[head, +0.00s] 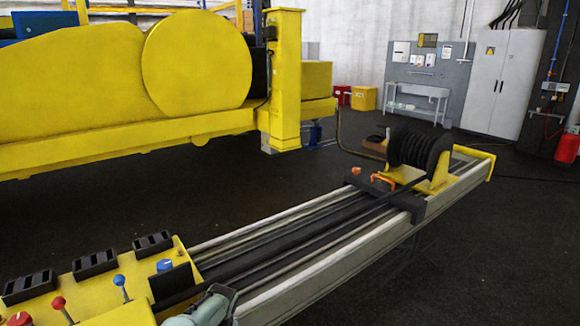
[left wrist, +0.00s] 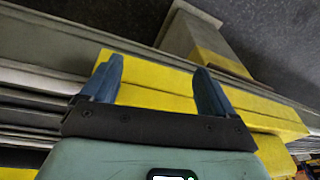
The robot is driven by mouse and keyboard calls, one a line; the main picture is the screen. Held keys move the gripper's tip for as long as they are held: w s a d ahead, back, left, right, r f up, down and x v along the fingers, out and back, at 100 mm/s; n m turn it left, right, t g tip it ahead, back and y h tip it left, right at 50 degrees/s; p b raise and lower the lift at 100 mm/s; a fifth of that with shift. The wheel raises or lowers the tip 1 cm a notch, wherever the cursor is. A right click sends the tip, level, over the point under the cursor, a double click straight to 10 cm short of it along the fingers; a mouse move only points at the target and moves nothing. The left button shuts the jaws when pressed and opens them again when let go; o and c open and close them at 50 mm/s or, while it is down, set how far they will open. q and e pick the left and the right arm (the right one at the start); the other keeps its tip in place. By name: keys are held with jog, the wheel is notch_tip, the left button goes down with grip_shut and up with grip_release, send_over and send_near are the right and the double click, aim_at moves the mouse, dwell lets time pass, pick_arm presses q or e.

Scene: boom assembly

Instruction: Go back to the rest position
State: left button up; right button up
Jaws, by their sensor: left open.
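In the left wrist view my left gripper (left wrist: 158,63) is open, with its two blue fingers spread apart. A yellow beam-like part (left wrist: 270,112) lies beneath the fingers and shows between them. I cannot tell whether the fingers touch it. In the head view a grey-green piece of my own arm (head: 205,310) shows at the bottom edge, beside the near end of the grey boom rails (head: 300,288). No gripper fingers are visible there. My right gripper is not in view.
A yellow control panel (head: 95,290) with knobs and levers is at lower left. A black hose reel (head: 418,148) sits on the boom's far end. A large yellow machine (head: 90,85) stands at upper left. Dark floor (head: 270,185) lies open between machine and boom.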

pick_arm(q)
jog(key=s+d+f+m+g+h, duration=0.1)
jog(key=s+f+m+h, duration=0.1)
jog(key=s+f, duration=0.75)
jog(key=s+d+f+m+h, duration=0.15)
jog(key=s+f, duration=0.45)
jog(key=f, duration=0.6)
jog(key=s+d+f+m+h, duration=0.1)
jog(key=s+d+f, duration=0.1)
jog(key=s, duration=0.6)
jog(key=s+d+f+m+h, duration=0.1)
jog(key=s+d+f, duration=0.1)
jog(key=s, duration=0.7)
jog(key=shift+d+f+m+h, duration=0.35)
jog(key=shift+d+f, duration=0.05)
jog(key=shift+d, duration=0.05)
jog(key=shift+c, duration=0.3)
